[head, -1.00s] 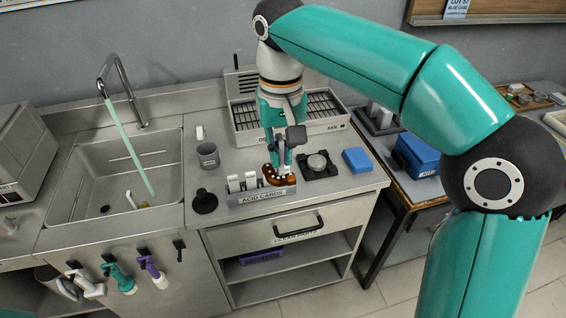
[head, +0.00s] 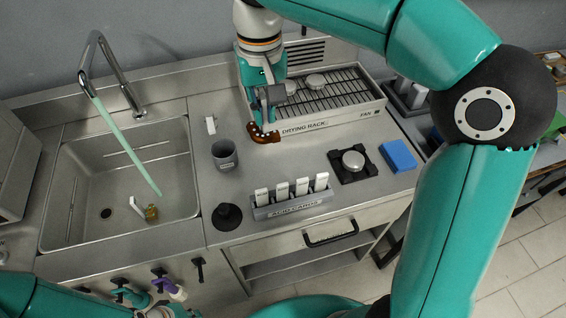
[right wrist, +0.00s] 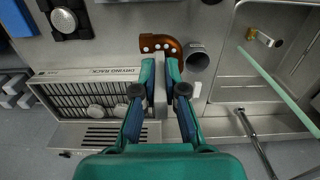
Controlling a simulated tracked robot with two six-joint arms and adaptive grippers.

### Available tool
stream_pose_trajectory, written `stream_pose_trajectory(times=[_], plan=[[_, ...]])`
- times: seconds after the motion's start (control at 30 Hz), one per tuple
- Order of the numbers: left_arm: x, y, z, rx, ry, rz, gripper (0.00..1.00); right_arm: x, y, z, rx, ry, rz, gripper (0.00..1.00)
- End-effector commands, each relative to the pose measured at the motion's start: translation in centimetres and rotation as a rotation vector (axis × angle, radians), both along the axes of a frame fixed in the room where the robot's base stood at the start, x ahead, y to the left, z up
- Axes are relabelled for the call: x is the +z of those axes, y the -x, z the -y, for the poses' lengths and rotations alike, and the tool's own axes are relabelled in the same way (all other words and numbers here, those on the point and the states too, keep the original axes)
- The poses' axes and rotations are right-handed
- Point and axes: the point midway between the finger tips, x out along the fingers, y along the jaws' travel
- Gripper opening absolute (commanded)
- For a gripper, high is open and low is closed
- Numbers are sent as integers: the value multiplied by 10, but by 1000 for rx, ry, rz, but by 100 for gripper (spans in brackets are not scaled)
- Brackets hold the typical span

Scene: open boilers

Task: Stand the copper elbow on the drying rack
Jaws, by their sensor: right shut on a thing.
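My right gripper (head: 264,121) is shut on the copper elbow (head: 265,135), a brown-orange bent pipe with pale dots. In the head view the elbow is at the left front corner of the drying rack (head: 350,118); its height above the counter is hard to tell. In the right wrist view the elbow (right wrist: 160,43) lies across the fingertips (right wrist: 161,66), beside the rack's labelled front (right wrist: 75,75). The rack is a pale tray with a dark slatted grid and round pieces on it. The arm hides its left end.
A grey cup (head: 224,154) stands left of the elbow. The acid cards holder (head: 290,207), a black stand with a round disc (head: 352,161) and a blue block (head: 398,156) are nearer the front. The sink (head: 75,205) is at the left. Much of the rack's right side is free.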

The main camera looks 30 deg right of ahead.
Motion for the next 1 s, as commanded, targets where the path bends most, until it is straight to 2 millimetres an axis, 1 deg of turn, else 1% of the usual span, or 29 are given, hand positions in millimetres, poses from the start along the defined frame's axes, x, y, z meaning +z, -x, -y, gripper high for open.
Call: stream_pose_trajectory(times=[0.03,0.2,0.3,0.4,0.5,0.67,0.77,0.9,1.0], plan=[[-2,0,0,0,0,0,0,-14,3,4,-9,2,-6,0],[-3,0,0,-1,0,0,0,-59,5,10,-23,2,-6,0],[-3,0,0,-1,0,0,0,-85,5,11,-25,2,-6,0],[-2,0,0,-1,0,1,0,-107,6,11,-29,1,-5,0],[-2,0,0,-1,0,1,0,-122,6,11,-28,2,-4,0],[-1,-1,0,-1,0,1,0,-133,5,12,-29,1,-1,0],[-1,0,0,-1,0,1,0,-142,6,12,-29,1,-3,0],[1,0,0,-1,0,1,0,-163,5,12,-29,1,-5,0],[2,0,0,-1,0,1,0,-173,5,12,-29,1,-3,0]])
